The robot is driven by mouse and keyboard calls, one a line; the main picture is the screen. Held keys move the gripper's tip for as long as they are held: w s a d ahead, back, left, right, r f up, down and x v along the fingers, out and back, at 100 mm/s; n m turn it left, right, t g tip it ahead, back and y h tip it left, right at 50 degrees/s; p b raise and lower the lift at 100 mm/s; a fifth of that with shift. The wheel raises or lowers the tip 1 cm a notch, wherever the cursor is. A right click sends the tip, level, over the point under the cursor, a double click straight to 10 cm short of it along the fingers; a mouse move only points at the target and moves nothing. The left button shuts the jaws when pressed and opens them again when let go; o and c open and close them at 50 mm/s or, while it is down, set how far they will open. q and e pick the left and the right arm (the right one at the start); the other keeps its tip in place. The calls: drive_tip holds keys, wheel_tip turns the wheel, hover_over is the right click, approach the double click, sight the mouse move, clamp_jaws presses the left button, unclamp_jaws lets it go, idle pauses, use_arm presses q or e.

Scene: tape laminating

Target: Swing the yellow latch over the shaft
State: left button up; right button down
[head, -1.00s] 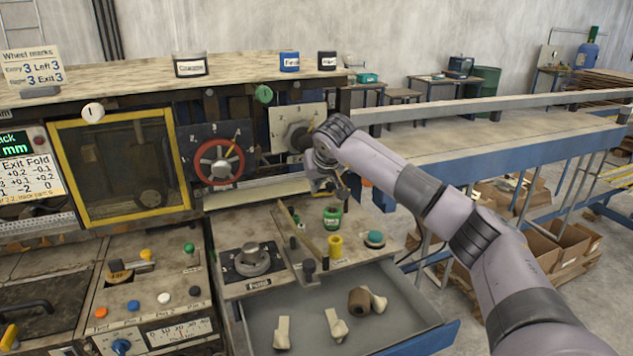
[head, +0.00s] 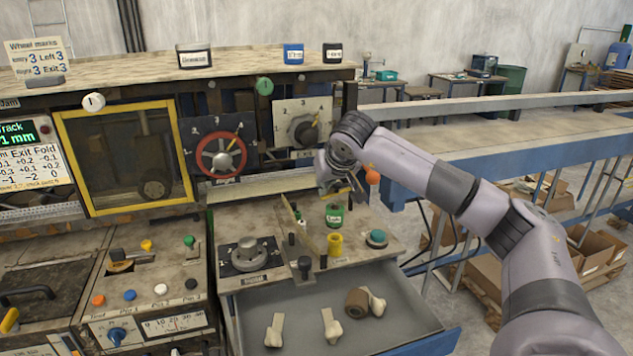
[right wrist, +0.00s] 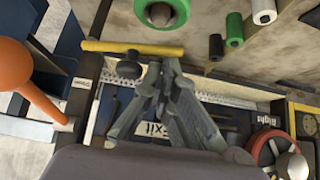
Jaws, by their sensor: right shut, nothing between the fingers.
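A yellow bar, which looks like the latch (right wrist: 110,47), lies across the upper left of the right wrist view. A black knob (right wrist: 129,67) sits just below it. My right gripper (right wrist: 166,68) is shut and empty, its fingertips close to the bar's right part; I cannot tell whether they touch it. In the head view my right gripper (head: 333,188) hangs at the right rear of the worktop, and it hides most of the latch there. I cannot make out the shaft for certain. My left gripper is not in view.
An orange ball on a handle (head: 372,175) stands just right of the gripper, and also shows large in the right wrist view (right wrist: 14,66). An open drawer (head: 400,331) lies below.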

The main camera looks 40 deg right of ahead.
drive_tip(key=shift+s+a, duration=0.45)
drive_tip(key=shift+s, duration=0.25)
drive_tip(key=shift+s+d, duration=0.1)
drive_tip(key=shift+s, duration=0.55)
